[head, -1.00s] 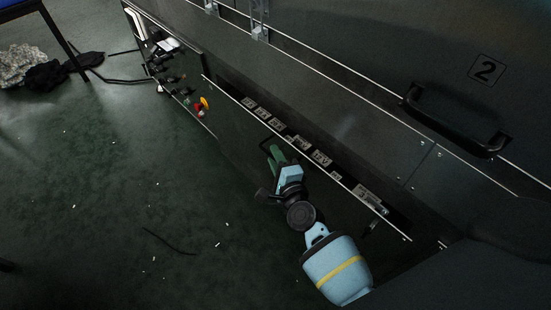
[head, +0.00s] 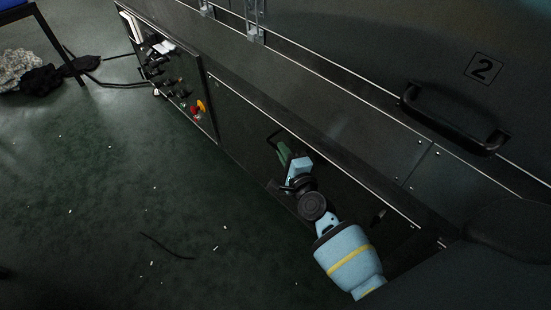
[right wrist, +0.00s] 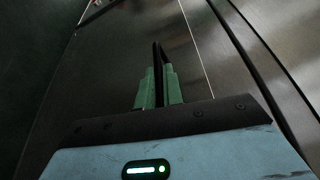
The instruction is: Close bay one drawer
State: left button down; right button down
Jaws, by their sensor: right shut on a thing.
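The long dark drawer front (head: 240,125) lies low on the dryer cabinet and looks about flush with it; no gap or contents show along its top edge. My right gripper (head: 282,150) is at the drawer's black handle (head: 272,136). In the right wrist view the green fingers (right wrist: 158,88) are shut on the handle bar (right wrist: 157,55), which stands between them. The drawer front (right wrist: 105,65) shows behind. My left gripper is not in view.
A control panel with a red and yellow knob (head: 199,107) is left of the drawer. A large black handle (head: 455,118) sits on the upper panel marked 2. Green floor (head: 110,200) with scraps and a dark strip (head: 168,247) is mostly open.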

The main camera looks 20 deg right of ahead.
jog(key=c, duration=1.5)
grip_release()
jog(key=shift+d, duration=0.35)
jog(key=shift+c, duration=0.2)
jog(key=shift+a, duration=0.1)
jog(key=shift+s, duration=0.25)
jog(key=s+p, duration=0.1)
jog(key=s, duration=0.6)
jog(key=shift+s+r+p, duration=0.15)
jog(key=shift+r+p, duration=0.2)
jog(key=shift+a, duration=0.1)
